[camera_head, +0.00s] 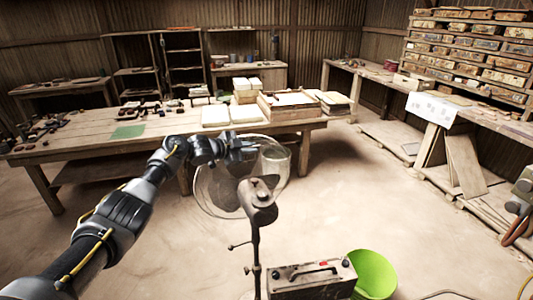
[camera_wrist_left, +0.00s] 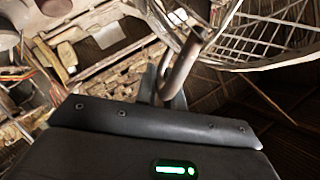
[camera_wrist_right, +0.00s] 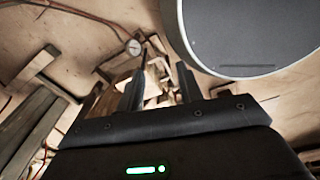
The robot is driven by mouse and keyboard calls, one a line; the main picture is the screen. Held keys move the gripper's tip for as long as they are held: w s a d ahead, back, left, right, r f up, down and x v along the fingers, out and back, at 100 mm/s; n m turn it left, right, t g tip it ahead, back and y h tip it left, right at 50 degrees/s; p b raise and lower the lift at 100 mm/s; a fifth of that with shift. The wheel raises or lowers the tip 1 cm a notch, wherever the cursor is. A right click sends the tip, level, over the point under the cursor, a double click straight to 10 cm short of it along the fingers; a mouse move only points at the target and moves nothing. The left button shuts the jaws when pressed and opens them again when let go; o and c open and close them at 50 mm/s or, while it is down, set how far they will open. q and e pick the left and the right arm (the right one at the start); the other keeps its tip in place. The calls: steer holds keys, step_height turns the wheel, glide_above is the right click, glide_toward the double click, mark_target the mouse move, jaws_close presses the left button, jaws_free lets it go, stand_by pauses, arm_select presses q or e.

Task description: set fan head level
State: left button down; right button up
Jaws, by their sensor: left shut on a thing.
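The fan head, a round wire cage (camera_head: 213,197) with a dark motor housing (camera_head: 263,213) on the near side, sits on a thin upright stand (camera_head: 256,250) in the head view. Its exact tilt is hard to tell. My left gripper (camera_head: 243,153) reaches the upper part of the cage from the left. In the left wrist view the cage (camera_wrist_left: 265,40) fills the upper right. There my left gripper (camera_wrist_left: 165,90) is shut on a brownish bar (camera_wrist_left: 182,65) of the fan. My right gripper (camera_wrist_right: 160,85) shows only in its wrist view, fingers apart with nothing held.
A grey metal box (camera_head: 312,281) and a green bucket (camera_head: 374,275) stand beside the foot of the fan. A long wooden workbench (camera_head: 150,145) with trays and stacks stands behind it. Shelving and a side bench line the right.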

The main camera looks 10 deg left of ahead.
steer(key=shift+w, duration=0.1)
arm_select(q)
steer(key=c, duration=1.5)
jaws_free()
steer(key=shift+a, duration=0.15)
arm_select(e)
steer(key=shift+w+a, duration=0.1)
steer(key=shift+a, duration=0.2)
